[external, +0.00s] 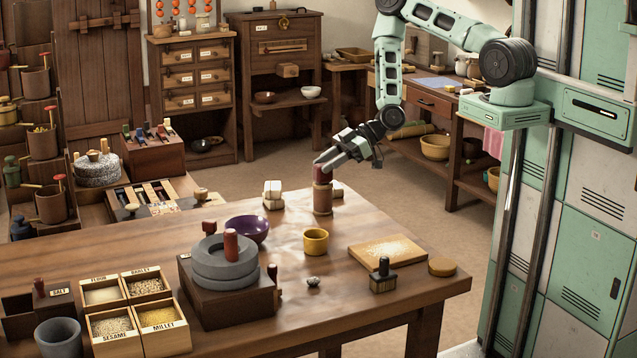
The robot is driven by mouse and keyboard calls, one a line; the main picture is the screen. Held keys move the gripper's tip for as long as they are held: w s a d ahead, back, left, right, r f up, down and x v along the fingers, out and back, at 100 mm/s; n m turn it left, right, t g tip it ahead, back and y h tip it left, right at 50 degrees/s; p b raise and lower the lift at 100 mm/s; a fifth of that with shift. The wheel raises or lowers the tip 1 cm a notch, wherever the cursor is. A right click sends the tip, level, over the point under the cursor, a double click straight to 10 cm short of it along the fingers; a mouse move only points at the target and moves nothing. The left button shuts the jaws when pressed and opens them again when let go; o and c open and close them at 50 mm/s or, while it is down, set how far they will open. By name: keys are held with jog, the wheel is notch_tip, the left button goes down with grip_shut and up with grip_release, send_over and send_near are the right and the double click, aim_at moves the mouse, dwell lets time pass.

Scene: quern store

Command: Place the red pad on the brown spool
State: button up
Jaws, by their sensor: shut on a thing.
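The red pad (322,175) is a small dark red piece below my fingertips. The brown spool (322,200) stands upright near the back edge of the wooden table, with a paler band near its top. My gripper (324,164) reaches down from the upper right and is shut on the red pad. The fingers hide the pad's upper part. The pad is right over the spool and looks in line with it; I cannot tell whether the two touch.
White blocks (272,194) stand left of the spool. A yellow cup (315,241), purple bowl (248,229) and grey quern (224,264) are nearer the front.

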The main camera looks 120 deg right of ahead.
jog(key=shift+f, duration=0.2)
jog(key=o, duration=1)
jog(key=shift+r, duration=0.2)
